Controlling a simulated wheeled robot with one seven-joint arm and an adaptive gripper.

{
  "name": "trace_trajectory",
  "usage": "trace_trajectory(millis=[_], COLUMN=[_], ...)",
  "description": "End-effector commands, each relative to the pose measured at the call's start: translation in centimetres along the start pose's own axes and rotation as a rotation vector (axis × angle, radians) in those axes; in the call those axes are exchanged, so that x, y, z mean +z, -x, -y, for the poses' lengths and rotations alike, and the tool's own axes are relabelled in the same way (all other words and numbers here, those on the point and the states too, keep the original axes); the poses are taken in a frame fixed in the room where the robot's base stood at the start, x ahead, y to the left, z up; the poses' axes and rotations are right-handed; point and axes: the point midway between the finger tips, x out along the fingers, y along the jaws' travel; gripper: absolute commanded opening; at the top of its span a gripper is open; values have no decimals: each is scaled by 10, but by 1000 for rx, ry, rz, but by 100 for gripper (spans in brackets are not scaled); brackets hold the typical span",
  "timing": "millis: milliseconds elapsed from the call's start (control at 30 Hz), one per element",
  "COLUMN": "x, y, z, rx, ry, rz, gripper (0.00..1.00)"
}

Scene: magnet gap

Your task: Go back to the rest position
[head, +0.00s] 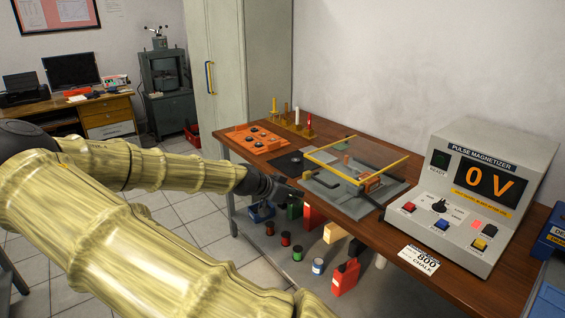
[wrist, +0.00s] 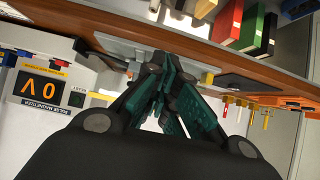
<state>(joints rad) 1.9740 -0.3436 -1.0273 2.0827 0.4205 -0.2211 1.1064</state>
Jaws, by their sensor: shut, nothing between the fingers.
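My gripper (head: 292,193) is at the front edge of the wooden bench (head: 335,205), left of the grey fixture with the yellow-edged clear cover (head: 358,160). My gold-coloured arm reaches in from the left. In the wrist view the dark green fingers (wrist: 165,80) are closed together with nothing between them. The bench edge shows behind them, and this view is upside down. Whether the fingertips touch the bench cannot be told.
The pulse magnetizer (head: 477,195), reading 0 V, stands at the bench's right. An orange tray (head: 258,140) and upright coloured rods (head: 297,120) are at the far left end. Tiled floor (head: 185,215) is open at left.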

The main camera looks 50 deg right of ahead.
Motion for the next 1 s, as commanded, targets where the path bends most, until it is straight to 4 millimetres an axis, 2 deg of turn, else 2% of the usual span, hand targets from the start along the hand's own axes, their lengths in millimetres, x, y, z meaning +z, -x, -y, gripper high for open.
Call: trace_trajectory(millis=[300, 367, 467, 567, 600, 733, 867, 1000], x=[4, 13, 40, 84, 104, 169, 233, 300], y=[-1, -6, -19, -37, -44, -57, -59, -48], z=[-2, -5, -18, -39, -50, -85, -123, -167], rx=[1, 2, 4, -2, -8, -46, -107, -202], ry=[11, 42, 143, 307, 380, 614, 836, 1059], rz=[3, 9, 32, 73, 94, 167, 251, 348], gripper=[0, 0, 0, 0, 0, 0, 0, 0])
